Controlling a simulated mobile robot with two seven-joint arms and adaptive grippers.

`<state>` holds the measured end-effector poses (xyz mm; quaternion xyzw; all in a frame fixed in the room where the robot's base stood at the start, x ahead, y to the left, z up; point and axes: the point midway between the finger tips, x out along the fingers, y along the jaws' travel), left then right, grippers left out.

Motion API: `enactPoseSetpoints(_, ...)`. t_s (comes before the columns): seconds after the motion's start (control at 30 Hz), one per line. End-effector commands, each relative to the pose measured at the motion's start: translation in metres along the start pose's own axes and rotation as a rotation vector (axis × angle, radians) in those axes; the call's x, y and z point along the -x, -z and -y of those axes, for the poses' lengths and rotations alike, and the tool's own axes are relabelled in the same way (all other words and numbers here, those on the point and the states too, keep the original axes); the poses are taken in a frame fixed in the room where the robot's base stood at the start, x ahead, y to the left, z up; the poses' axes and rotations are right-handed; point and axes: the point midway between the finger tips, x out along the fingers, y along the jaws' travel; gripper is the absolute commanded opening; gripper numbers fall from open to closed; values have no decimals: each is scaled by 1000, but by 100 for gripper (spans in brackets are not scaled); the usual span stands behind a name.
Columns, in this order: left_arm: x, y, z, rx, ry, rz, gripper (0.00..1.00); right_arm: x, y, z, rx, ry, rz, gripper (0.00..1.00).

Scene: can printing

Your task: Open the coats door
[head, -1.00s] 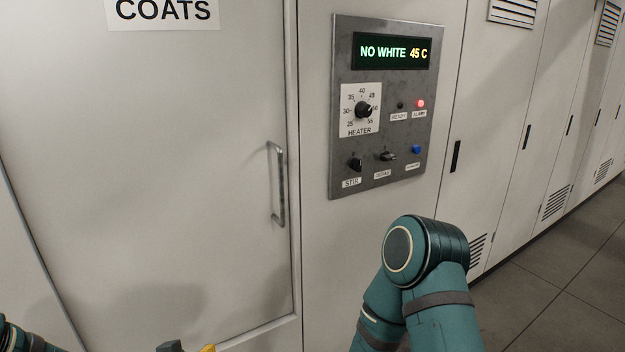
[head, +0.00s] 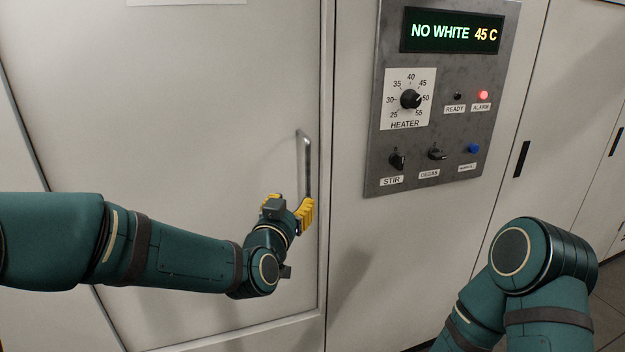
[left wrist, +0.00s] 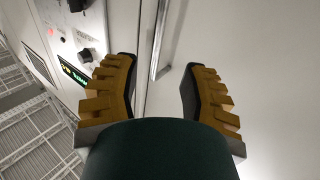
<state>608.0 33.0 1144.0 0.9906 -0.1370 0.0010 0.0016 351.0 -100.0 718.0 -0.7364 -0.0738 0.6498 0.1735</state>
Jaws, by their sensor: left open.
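The coats door (head: 150,100) is a large pale panel that stands shut in its frame in the head view. Its vertical metal bar handle (head: 307,165) is near the door's right edge. My left gripper (head: 290,208) has yellow fingers and is at the lower part of the handle, hiding its lower end. In the left wrist view the fingers are open (left wrist: 155,90), and the handle (left wrist: 160,45) shows between and beyond them, nearer the left finger. I cannot tell whether a finger touches it. The right gripper is out of view.
A grey control panel (head: 380,170) right of the door shows NO WHITE 45 C, with a lit red alarm lamp (head: 483,95), a heater dial (head: 411,99) and switches. My right arm is bent in front of the wall at lower right. Pale cabinets continue to the right.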

Motion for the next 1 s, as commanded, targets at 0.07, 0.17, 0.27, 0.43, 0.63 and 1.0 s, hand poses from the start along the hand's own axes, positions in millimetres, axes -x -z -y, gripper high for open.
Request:
enactPoseSetpoints(0.07,-15,-1,0,1,1,0,43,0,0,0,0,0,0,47)
enactPoseSetpoints(0.17,-35,-2,0,2,0,1,43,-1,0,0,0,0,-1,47)
enactPoseSetpoints(0.27,-55,-2,0,1,0,1,43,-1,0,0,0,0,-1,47)
enactPoseSetpoints(0.43,-86,-2,0,1,0,1,43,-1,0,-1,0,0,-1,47)
enactPoseSetpoints(0.63,-109,-1,0,2,0,2,43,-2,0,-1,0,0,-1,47)
enactPoseSetpoints(1.0,-118,-1,0,1,0,1,43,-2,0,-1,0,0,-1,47)
